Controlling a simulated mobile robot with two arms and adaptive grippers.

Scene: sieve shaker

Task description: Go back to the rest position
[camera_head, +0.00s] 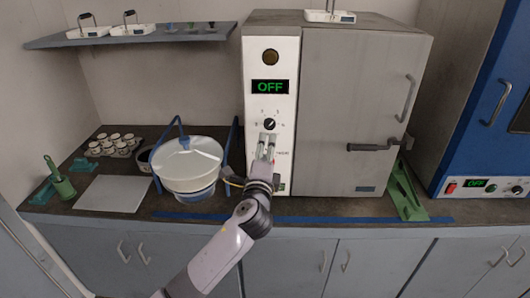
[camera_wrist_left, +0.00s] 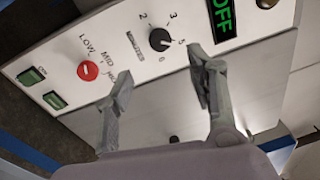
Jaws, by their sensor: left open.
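My left gripper (camera_head: 267,148) is raised in front of the control panel of a grey cabinet-like machine (camera_head: 345,115). In the left wrist view its two fingers (camera_wrist_left: 160,92) are spread apart with nothing between them. Behind them are a black dial (camera_wrist_left: 160,39), a red knob (camera_wrist_left: 88,70) and green buttons (camera_wrist_left: 32,76). The display (camera_head: 270,87) reads OFF. I cannot tell whether the fingers touch the panel. My right gripper shows in neither view.
A white-lidded round vessel (camera_head: 187,157) with blue handles stands left of my arm. A grey plate (camera_head: 112,193), small cups (camera_head: 115,144) and a green tool (camera_head: 62,180) are further left. A green bracket (camera_head: 405,190) stands right, near a blue machine (camera_head: 490,110). A shelf (camera_head: 130,37) hangs above.

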